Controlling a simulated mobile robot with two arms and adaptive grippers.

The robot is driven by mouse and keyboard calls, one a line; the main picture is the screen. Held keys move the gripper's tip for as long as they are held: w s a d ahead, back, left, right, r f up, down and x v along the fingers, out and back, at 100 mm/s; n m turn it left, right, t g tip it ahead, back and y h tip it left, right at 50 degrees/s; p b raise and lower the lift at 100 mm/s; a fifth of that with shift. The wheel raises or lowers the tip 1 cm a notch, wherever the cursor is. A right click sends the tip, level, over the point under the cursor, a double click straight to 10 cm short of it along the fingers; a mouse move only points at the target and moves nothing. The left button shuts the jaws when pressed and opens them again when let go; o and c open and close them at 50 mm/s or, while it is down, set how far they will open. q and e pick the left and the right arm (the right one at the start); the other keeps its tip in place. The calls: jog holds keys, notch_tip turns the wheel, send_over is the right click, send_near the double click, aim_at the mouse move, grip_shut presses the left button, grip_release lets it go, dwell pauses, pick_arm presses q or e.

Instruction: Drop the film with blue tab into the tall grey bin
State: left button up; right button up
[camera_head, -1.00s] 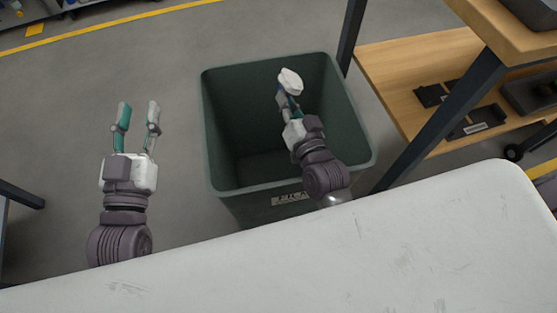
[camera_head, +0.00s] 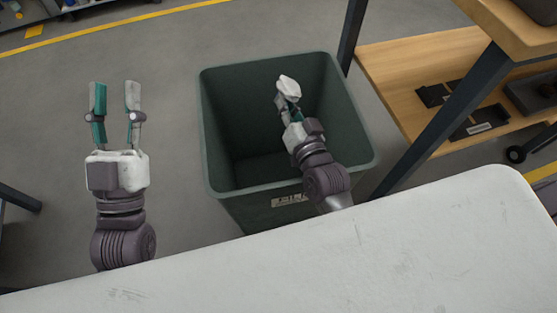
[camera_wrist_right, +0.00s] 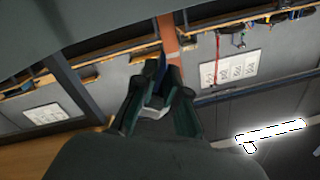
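The film is a small crumpled whitish piece (camera_head: 288,87) over the tall grey bin (camera_head: 225,120), which looks dark grey-green and stands open on the floor. My right gripper (camera_head: 285,101) reaches over the bin's mouth and is shut on the film. In the right wrist view the gripper (camera_wrist_right: 157,85) has its fingers close together with a dark blue bit (camera_wrist_right: 161,65) between them, likely the tab. The tab is not clear in the head view. My left gripper (camera_head: 115,90) is open and empty, left of the bin over the floor.
A white tabletop (camera_head: 330,260) fills the front. A wooden shelf unit (camera_head: 410,60) with dark legs and black items stands right of the bin. The bin looks empty inside. Open floor (camera_head: 165,60) lies left of and behind it.

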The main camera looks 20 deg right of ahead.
jog(key=o, duration=0.3)
jog(key=shift+r+p, duration=0.35)
jog(key=shift+p, duration=0.05)
notch_tip(320, 180, up, 7)
jog(key=p, duration=0.8)
jog(key=shift+s, duration=0.15)
jog(key=s+d+r+p, duration=0.1)
jog(key=s+r+p, duration=0.2)
jog(key=r+p, duration=0.3)
jog(key=s+d+r+h+p, duration=0.1)
jog(key=s+r+p, duration=0.2)
jog(key=r+p, duration=0.3)
jog(key=s+d+r+m+p, duration=0.1)
jog(key=s+d+r+p, duration=0.1)
jog(key=r+p, duration=0.4)
notch_tip(320, 180, up, 5)
jog(key=shift+s+r, duration=0.1)
jog(key=shift+s, duration=0.55)
